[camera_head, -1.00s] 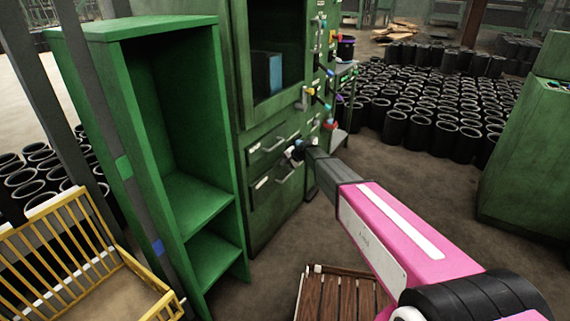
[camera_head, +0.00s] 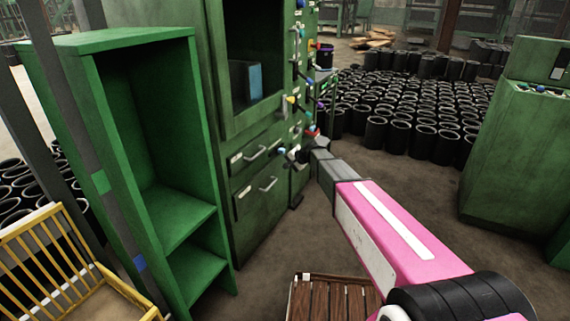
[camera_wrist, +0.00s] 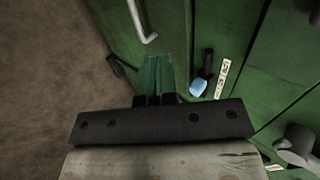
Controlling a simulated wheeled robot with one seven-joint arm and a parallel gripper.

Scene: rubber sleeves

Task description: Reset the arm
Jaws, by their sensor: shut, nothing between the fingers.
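My pink arm (camera_head: 385,230) reaches from the lower right toward the green cabinet (camera_head: 228,165). My gripper (camera_wrist: 158,75) is shut and empty in the wrist view, with its fingers pointing toward the cabinet's green front. In the head view its dark end is small beside the cabinet's knobbed side, and its fingertips are hard to make out. A blue-capped knob (camera_wrist: 198,88) is just right of the fingers in the wrist view. I cannot tell whether the fingers touch the cabinet.
A green shelf unit (camera_head: 185,215) stands left of the cabinet, with a yellow wire crate (camera_head: 50,235) before it. A wooden slatted pallet (camera_head: 335,300) lies under my arm. Black rubber sleeves (camera_head: 400,110) fill the back floor. A green machine (camera_head: 505,165) stands right.

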